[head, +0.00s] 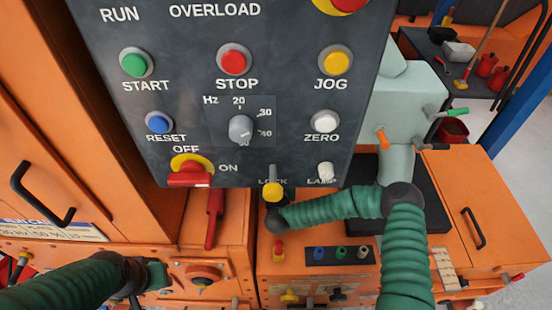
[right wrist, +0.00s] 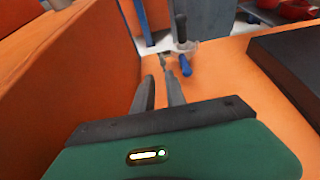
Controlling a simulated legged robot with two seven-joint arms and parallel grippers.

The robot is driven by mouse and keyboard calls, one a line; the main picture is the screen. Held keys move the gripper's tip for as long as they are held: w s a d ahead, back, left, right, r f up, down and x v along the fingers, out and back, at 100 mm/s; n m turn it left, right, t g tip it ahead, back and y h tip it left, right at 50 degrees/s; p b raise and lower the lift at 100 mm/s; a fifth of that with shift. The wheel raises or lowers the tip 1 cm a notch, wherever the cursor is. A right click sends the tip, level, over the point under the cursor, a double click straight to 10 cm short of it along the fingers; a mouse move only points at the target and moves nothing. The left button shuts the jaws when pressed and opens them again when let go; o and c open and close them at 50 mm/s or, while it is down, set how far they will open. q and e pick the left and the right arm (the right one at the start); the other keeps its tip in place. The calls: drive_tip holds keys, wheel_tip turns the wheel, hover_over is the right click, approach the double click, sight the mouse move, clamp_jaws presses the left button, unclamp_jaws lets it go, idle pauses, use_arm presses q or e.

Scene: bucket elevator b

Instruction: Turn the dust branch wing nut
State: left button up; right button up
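I cannot single out the dust branch wing nut with certainty. A pale green duct (head: 398,100) at the right carries a small orange handle (head: 382,138) and a green handle (head: 447,112). My right arm reaches in under the panel, and its gripper is hidden in the head view. In the right wrist view my right gripper (right wrist: 160,78) has two dark fingers with a narrow gap and nothing visible between them. A blue-handled part (right wrist: 185,65) with grey metal lies beyond the fingertips. My left gripper (head: 150,277) is at the lower left; its fingers are unclear.
A dark control panel (head: 200,110) with buttons, a dial and a red switch (head: 190,172) overhangs the middle. Orange cabinets (head: 490,200) surround it. A black mat (head: 437,200) lies at the right. An orange wall (right wrist: 85,75) stands close left of my right gripper.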

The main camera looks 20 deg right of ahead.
drive_tip(key=b+x, duration=0.1)
drive_tip(key=x, duration=0.3)
drive_tip(key=b+x, duration=0.1)
drive_tip(key=x, duration=0.7)
drive_tip(key=shift+d+f+b, duration=0.35)
drive_tip(key=shift+b, duration=0.05)
drive_tip(key=shift+w+a+f, duration=0.1)
drive_tip(key=shift+w, duration=0.3)
drive_tip(key=shift+s, duration=0.1)
drive_tip(key=shift+c, duration=1)
clamp_jaws()
